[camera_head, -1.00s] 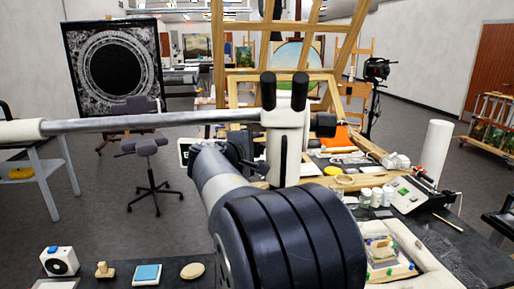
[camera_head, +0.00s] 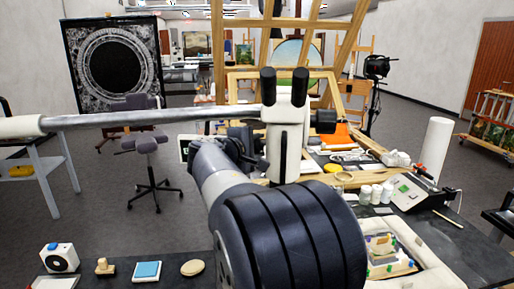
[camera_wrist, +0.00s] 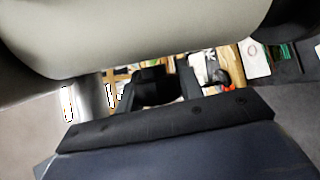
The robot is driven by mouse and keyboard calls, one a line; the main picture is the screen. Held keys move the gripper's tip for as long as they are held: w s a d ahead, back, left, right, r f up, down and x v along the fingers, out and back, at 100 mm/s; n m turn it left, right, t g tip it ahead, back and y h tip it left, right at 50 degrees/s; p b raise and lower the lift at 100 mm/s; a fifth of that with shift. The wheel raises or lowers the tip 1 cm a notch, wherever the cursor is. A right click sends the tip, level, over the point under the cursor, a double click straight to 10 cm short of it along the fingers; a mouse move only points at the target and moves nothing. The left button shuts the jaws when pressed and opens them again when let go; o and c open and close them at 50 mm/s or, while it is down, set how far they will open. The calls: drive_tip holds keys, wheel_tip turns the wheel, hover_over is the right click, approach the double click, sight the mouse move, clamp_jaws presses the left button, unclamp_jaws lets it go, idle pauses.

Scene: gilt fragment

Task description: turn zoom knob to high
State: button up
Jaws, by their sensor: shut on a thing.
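The microscope head (camera_head: 285,150), white with two black eyepieces, hangs on a grey horizontal boom in the head view. A black knob (camera_head: 323,123) sticks out on its right side. My gripper (camera_head: 254,150) is at the left side of the head, partly hidden behind my own wrist. In the wrist view my gripper (camera_wrist: 157,86) is shut on a dark knob (camera_wrist: 153,84) between its fingers, under the pale microscope body (camera_wrist: 150,35). This appears to be the zoom knob; its markings and turn angle cannot be seen.
The boom (camera_head: 150,118) runs left from the head. A wooden easel frame (camera_head: 228,95) stands behind it. The black worktop (camera_head: 470,245) carries white jars (camera_head: 376,193), a control box (camera_head: 410,193) and a padded tray (camera_head: 405,235). Small items, including a blue pad (camera_head: 147,271), lie at front left.

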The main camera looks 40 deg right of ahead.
drive_tip(key=shift+f+h+b, duration=0.2)
drive_tip(key=shift+h+b, duration=0.2)
drive_tip(key=shift+b, duration=1.65)
drive_tip(key=shift+m+b, duration=0.3)
drive_tip(key=shift+b, duration=0.05)
drive_tip(key=shift+r, duration=0.3)
drive_tip(key=o, duration=1)
